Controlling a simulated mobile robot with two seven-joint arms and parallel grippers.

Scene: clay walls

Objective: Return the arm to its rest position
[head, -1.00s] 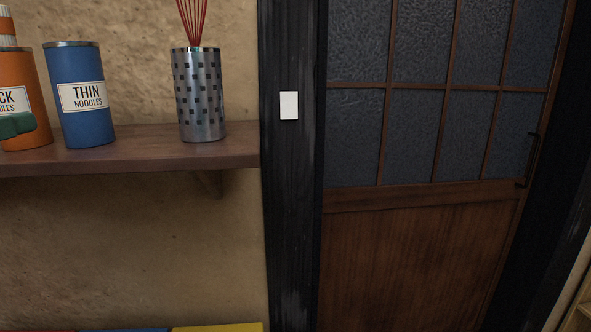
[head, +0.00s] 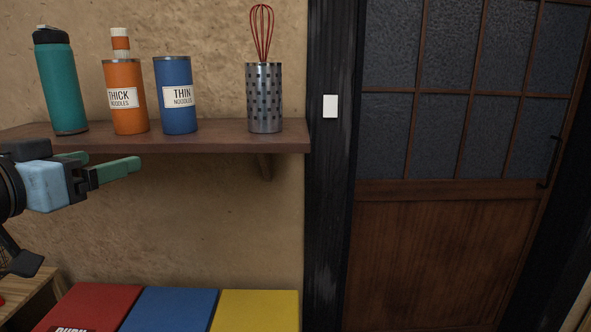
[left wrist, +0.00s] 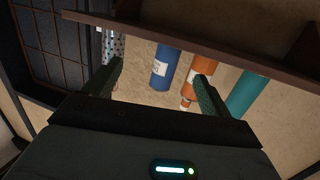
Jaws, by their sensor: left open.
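My left gripper (head: 122,170) comes in from the left in the head view, just below and in front of the wooden shelf (head: 225,138). Its green fingers are apart and nothing is between them. In the left wrist view the open fingers (left wrist: 160,85) also show, with the shelf and its containers beyond them, the picture turned over. My right gripper is not in view.
On the shelf stand a teal bottle (head: 62,88), an orange thick-noodles canister (head: 126,75), a blue thin-noodles canister (head: 177,105) and a metal holder (head: 264,100) with a red whisk (head: 262,32). Red (head: 95,303), blue (head: 168,308) and yellow (head: 255,310) lids are below. A door (head: 440,240) is right.

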